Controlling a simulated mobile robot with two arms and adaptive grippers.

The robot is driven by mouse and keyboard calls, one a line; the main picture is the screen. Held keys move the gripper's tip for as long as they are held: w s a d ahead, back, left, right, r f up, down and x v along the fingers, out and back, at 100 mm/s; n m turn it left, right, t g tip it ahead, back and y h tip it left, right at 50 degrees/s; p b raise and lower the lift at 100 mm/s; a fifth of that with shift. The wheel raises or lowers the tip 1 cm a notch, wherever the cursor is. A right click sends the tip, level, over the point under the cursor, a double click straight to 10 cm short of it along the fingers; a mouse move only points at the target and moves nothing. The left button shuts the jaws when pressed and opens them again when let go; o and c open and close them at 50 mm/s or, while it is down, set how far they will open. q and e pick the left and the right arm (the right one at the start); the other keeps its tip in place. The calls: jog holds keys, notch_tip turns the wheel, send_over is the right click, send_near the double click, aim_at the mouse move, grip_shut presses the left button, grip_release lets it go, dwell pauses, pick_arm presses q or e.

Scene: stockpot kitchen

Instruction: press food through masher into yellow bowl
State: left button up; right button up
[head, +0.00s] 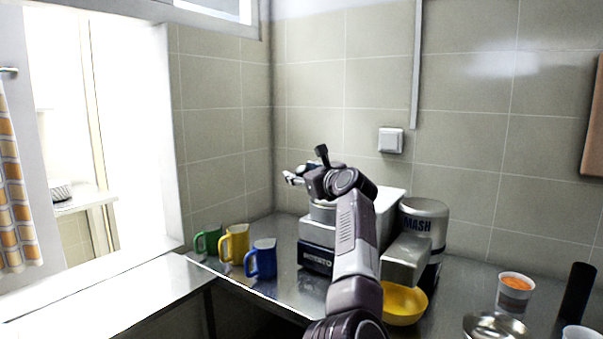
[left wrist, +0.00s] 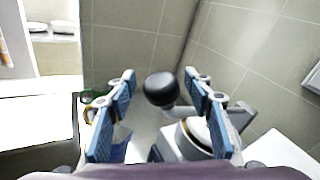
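The masher machine (head: 317,233) stands on the steel counter against the wall, partly hidden behind my left arm. Its black lever knob (left wrist: 160,88) shows in the left wrist view between the open fingers of my left gripper (left wrist: 160,95), apart from both pads. In the head view the left gripper (head: 305,178) is above the machine's top. The yellow bowl (head: 402,304) sits on the counter under the machine's metal spout (head: 406,262); my arm is close to its left side. A cup with orange food (head: 515,290) stands at the right. My right gripper is not in view.
Green (head: 207,241), yellow (head: 235,244) and blue (head: 261,260) mugs stand left of the machine. A canister marked MASH (head: 426,222) stands behind the spout. A metal dish (head: 493,327), a dark cylinder (head: 576,293) and a white cup (head: 578,333) are at the right.

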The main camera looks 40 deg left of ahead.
pick_arm(q)
jog(key=shift+d, duration=0.1)
jog(key=shift+s+d, duration=0.15)
jog(key=shift+d, duration=0.35)
jog(key=v, duration=1)
jog(key=shift+s+d, duration=0.3)
jog(key=shift+d, duration=0.05)
jog(key=shift+r, duration=0.15)
